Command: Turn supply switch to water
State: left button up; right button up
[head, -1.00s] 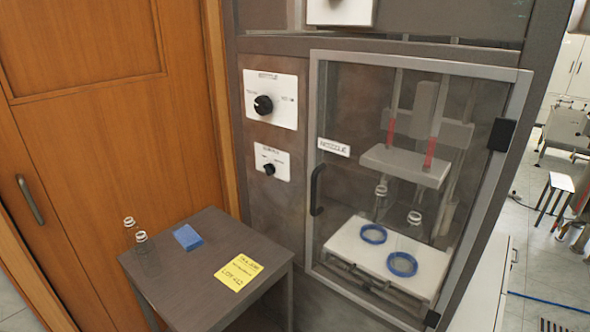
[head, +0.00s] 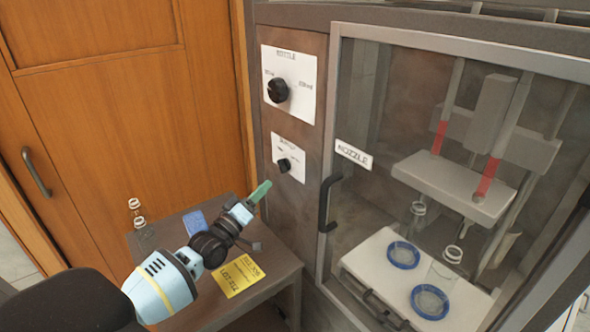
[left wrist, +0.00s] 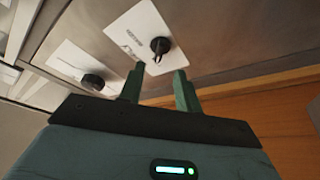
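The supply switch (head: 284,165) is a small black knob on the lower white plate (head: 296,154) of the cabinet front; its labels are too small to read surely. My left gripper (head: 257,208) is in front of the cabinet, below and to the left of this knob, and apart from it. In the left wrist view its two green fingers (left wrist: 160,88) are spread with nothing between them. The supply knob (left wrist: 160,46) shows there beyond the fingertips, roughly in line with the gap. My right gripper is not in view.
The glass door (head: 375,190) with a black handle (head: 326,204) is on the right. Below are a dark table (head: 282,268), a yellow note (head: 239,275), a blue item (head: 195,222) and glass bottles (head: 142,228).

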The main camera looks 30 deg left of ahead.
aim_at(280, 169)
pick_arm(q)
jog(key=shift+x, duration=3.7)
jog(key=shift+c, duration=0.4)
grip_shut()
